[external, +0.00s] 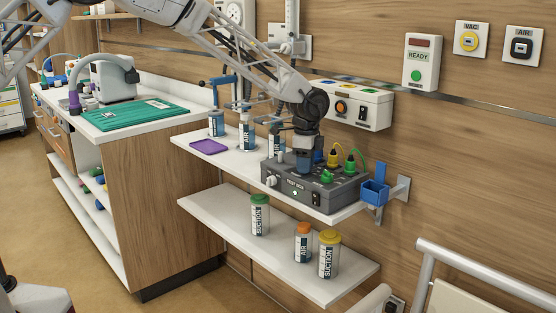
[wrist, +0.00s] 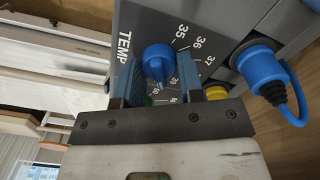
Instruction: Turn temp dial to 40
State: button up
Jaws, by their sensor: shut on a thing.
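The temp dial (wrist: 158,60) is a round blue knob on a grey panel marked TEMP, seen in the wrist view. White numbers run round its right side; 35, 36 and 37 read clearly, and lower ones are partly hidden by my gripper. My gripper (wrist: 159,77) is shut on the dial, with one blue finger on each side of it. I cannot tell for sure which number the dial points to. In the external view my gripper (external: 305,160) reaches down onto the grey control box (external: 338,194) on the upper shelf; the dial is hidden there.
A blue plug (wrist: 264,70) with a looped cable is close to the right finger in the wrist view. Yellow (external: 333,158) and green (external: 351,163) plugs stand on the box. A blue holder (external: 374,191) is at its right, and several bottles stand behind and below.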

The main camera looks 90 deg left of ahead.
jog(key=shift+m, duration=0.8)
jog(key=o, duration=0.9)
jog(key=shift+r, duration=0.2)
jog(key=shift+r, duration=3.75)
